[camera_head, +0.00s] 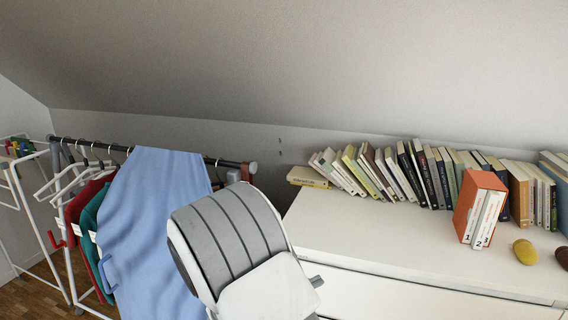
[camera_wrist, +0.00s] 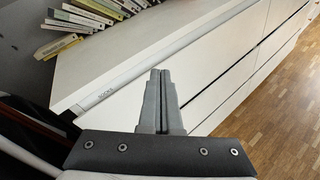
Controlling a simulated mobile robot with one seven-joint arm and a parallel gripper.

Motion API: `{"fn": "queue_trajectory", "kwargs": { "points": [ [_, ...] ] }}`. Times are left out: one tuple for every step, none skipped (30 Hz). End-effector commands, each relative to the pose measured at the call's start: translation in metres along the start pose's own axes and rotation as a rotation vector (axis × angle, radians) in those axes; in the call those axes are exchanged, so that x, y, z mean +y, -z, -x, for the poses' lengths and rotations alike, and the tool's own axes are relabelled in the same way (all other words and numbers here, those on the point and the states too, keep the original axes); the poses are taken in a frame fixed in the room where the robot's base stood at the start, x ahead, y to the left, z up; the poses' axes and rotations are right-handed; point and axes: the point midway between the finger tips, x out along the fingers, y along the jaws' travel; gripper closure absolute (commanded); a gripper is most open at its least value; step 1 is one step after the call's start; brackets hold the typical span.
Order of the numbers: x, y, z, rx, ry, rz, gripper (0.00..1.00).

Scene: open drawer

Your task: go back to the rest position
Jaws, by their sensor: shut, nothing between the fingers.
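My gripper (camera_wrist: 160,78) shows in the wrist view with its two grey fingers together and nothing between them. It is in front of the white dresser (camera_wrist: 120,58), near its top front edge at the left end. I cannot tell whether the fingertips touch the dresser front. In the head view, my grey and white arm (camera_head: 235,240) stands between the clothes rack and the dresser (camera_head: 390,240) and hides the dresser's left end. My fingers do not show in the head view. The top drawer (camera_head: 420,295) shows only in part, and I cannot tell whether it is slightly open.
A row of books (camera_head: 430,175) stands along the back of the dresser, with an orange book box (camera_head: 480,208) and a yellow object (camera_head: 524,252) in front. A clothes rack (camera_head: 120,146) with a blue cloth (camera_head: 150,220) is close on the left. Wooden floor (camera_wrist: 285,110) is clear at right.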

Motion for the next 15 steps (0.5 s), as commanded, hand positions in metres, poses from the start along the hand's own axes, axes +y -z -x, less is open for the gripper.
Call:
{"fn": "queue_trajectory", "kwargs": {
  "points": [
    [-0.01,-0.02,-0.005,0.015,0.073,-0.068,1.0],
    [-0.017,-0.029,-0.008,0.024,0.114,-0.105,1.0],
    [-0.026,-0.041,-0.01,0.038,0.168,-0.153,1.0],
    [-0.033,-0.049,-0.011,0.049,0.207,-0.189,1.0],
    [-0.04,-0.057,-0.011,0.059,0.246,-0.227,1.0],
    [-0.049,-0.067,-0.012,0.073,0.297,-0.275,1.0],
    [-0.056,-0.075,-0.011,0.084,0.334,-0.313,1.0],
    [-0.063,-0.082,-0.011,0.095,0.371,-0.352,1.0],
    [-0.072,-0.091,-0.01,0.11,0.419,-0.403,1.0],
    [-0.078,-0.097,-0.008,0.121,0.455,-0.442,1.0],
    [-0.085,-0.103,-0.006,0.134,0.488,-0.48,1.0],
    [-0.093,-0.111,-0.004,0.15,0.532,-0.532,1.0],
    [-0.099,-0.116,-0.002,0.162,0.565,-0.572,1.0],
    [-0.105,-0.122,0.001,0.174,0.597,-0.612,1.0],
    [-0.113,-0.128,0.005,0.191,0.638,-0.665,1.0]
  ]
}}
